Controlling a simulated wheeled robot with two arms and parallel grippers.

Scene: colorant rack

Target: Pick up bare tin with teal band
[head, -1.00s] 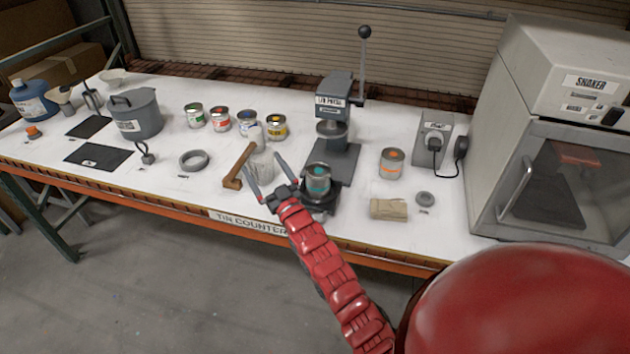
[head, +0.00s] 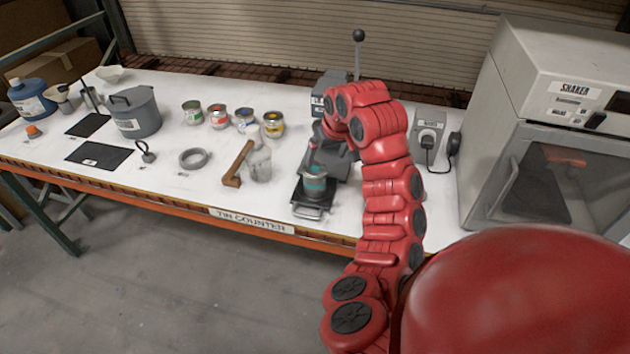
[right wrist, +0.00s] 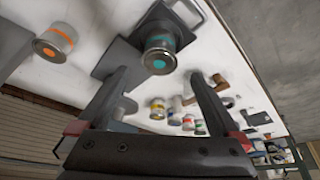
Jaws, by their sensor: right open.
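The bare metal tin with a teal band (head: 315,186) stands upright on a dark tray (head: 298,205) in front of the lid press. It also shows in the right wrist view (right wrist: 160,45), just beyond the fingertips and roughly between their lines. My right gripper (right wrist: 158,76) is open and empty there. In the head view my right gripper (head: 318,148) is above and behind the tin, partly hidden by its own wrist, and apart from the tin as far as I can tell. My left gripper is not in view.
A similar tin with an orange band (right wrist: 56,38) stands nearby; my arm hides it in the head view. Several coloured tins (head: 246,120) are farther back. The shaker (head: 560,130) is at the right.

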